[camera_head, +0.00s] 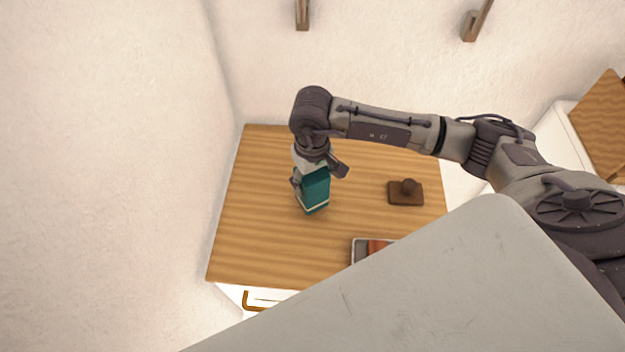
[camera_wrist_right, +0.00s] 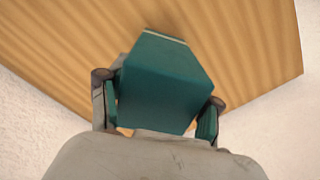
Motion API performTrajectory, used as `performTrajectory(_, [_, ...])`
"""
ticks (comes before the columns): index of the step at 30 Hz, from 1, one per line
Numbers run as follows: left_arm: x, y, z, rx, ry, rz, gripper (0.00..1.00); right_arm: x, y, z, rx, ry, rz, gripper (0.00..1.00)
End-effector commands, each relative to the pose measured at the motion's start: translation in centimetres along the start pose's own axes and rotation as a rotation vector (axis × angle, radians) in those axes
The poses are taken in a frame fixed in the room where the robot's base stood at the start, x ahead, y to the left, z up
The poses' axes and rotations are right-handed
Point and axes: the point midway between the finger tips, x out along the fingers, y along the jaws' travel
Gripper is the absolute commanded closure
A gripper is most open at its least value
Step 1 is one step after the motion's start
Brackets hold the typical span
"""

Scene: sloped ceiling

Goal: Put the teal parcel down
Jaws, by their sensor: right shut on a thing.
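The teal parcel (camera_head: 315,187) is a teal block with a pale band near its lower end. My right gripper (camera_head: 313,181) is shut on it, over the left half of the wooden top. In the right wrist view the parcel (camera_wrist_right: 165,85) sits between the two fingers of my right gripper (camera_wrist_right: 158,108), with the wood behind it. I cannot tell whether its lower end touches the wood. The wooden top (camera_head: 260,235) belongs to a white cabinet. My left gripper is not in view.
A small dark wooden block with a round knob (camera_head: 406,192) stands right of the parcel. A tray with a reddish thing (camera_head: 372,250) lies at the front, partly hidden by a grey panel. Bare wood lies left of the parcel. White walls border the left and back.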

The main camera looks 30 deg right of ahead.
Motion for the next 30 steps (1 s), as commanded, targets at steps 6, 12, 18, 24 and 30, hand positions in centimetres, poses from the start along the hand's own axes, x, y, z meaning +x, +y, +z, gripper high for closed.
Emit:
performTrajectory(6, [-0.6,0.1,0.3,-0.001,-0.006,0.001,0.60,1.7,0.0,-0.1,0.000,0.002,-0.002,0.78])
performTrajectory(12, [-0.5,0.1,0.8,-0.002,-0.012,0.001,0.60,1.7,0.0,-0.1,0.000,0.002,-0.001,0.78])
performTrajectory(18, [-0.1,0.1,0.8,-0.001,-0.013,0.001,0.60,1.9,0.0,-0.1,0.000,0.001,-0.001,0.28])
performTrajectory(24, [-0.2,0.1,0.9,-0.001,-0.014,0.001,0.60,1.9,0.0,0.0,0.000,0.001,-0.001,0.11])
performTrajectory(30, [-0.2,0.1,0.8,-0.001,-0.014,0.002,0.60,1.9,0.0,0.0,0.000,0.001,-0.001,0.11])
